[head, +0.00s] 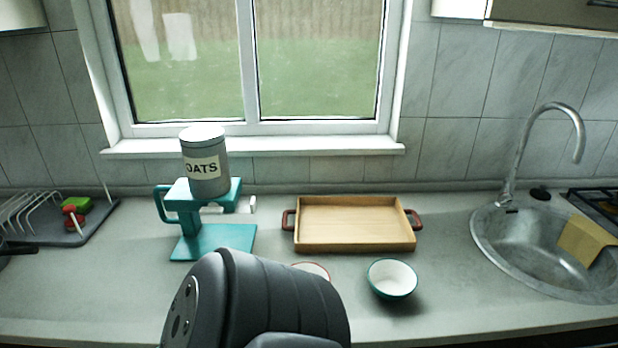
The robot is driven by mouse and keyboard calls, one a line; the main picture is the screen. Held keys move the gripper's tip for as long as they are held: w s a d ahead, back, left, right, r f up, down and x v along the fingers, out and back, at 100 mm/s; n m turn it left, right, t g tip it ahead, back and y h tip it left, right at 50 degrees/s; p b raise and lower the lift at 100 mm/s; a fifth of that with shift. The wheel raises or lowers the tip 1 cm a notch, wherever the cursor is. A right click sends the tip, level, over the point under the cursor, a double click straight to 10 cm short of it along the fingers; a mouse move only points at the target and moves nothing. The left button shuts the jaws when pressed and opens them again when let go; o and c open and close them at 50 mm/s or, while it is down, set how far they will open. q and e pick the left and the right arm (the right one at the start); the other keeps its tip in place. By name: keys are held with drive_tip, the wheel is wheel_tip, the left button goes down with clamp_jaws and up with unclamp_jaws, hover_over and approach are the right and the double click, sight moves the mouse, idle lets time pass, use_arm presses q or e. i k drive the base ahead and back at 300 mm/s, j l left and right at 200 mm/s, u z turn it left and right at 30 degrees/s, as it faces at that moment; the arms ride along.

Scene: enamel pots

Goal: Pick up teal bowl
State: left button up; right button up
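The teal bowl (392,279) stands upright on the counter, right of the middle and in front of the wooden tray. Its outside is teal and its inside is white and looks empty. A dark grey arm link of mine fills the bottom middle of the head view, to the left of the bowl and apart from it in the picture. Neither of my grippers shows in this view.
A red-rimmed white bowl (314,269) is partly hidden behind my arm. The wooden tray (355,226) with red handles lies behind. A teal stand (213,240) holds an oats canister (205,163). The sink (545,245) is right; a drying rack (32,217) is left.

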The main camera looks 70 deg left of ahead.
sight(392, 279)
drive_tip(key=j+u, duration=0.1)
drive_tip(key=u, duration=1.95)
drive_tip(key=k+l, duration=0.35)
drive_tip(key=l+z, duration=0.05)
drive_tip(key=l, duration=0.05)
